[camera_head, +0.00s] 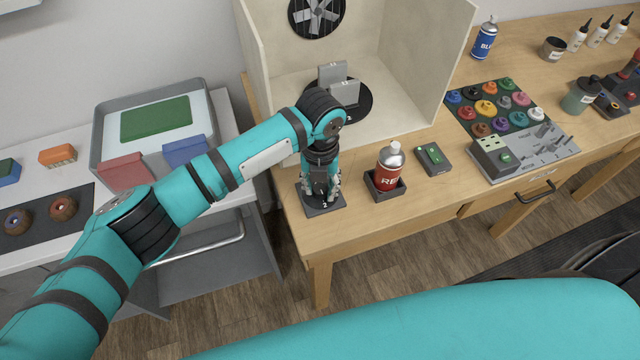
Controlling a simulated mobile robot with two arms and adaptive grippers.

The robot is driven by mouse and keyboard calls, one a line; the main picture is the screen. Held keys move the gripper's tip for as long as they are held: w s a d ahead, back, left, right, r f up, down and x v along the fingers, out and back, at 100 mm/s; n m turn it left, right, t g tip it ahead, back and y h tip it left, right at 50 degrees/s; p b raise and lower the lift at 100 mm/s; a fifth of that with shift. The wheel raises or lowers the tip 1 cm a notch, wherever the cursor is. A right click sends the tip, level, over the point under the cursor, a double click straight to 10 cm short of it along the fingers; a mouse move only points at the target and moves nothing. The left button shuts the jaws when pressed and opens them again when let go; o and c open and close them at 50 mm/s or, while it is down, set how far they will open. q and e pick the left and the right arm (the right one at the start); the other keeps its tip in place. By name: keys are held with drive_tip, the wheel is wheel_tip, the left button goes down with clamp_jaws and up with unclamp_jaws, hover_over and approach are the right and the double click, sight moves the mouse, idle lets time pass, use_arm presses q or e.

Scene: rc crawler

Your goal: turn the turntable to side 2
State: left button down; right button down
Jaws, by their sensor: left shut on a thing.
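The turntable (361,112) is a black round disc on the floor of the cream spray booth. A grey upright piece stands on it, with small marks too tiny to read, and my left arm hides part of the disc. A dark square plate (325,208) lies at the table's front left corner, with a white "2" on its front edge. My left gripper (321,200) points straight down over this plate. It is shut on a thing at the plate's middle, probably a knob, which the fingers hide. My right gripper is not in view.
A red spray can (389,167) stands in a black holder just right of the gripper. A small dark box with a green button (433,157) is beyond it. The booth wall (415,70) rises behind. Paint pots (490,107) are farther right.

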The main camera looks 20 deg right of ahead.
sight(321, 188)
use_arm(q)
drive_tip(key=shift+w+d+r, duration=0.1)
drive_tip(key=shift+r, duration=0.05)
drive_tip(key=c, duration=0.9)
unclamp_jaws()
drive_tip(key=shift+c, duration=0.2)
drive_tip(key=shift+r, duration=0.1)
wheel_tip(321, 188, up, 12)
drive_tip(key=shift+f, duration=0.2)
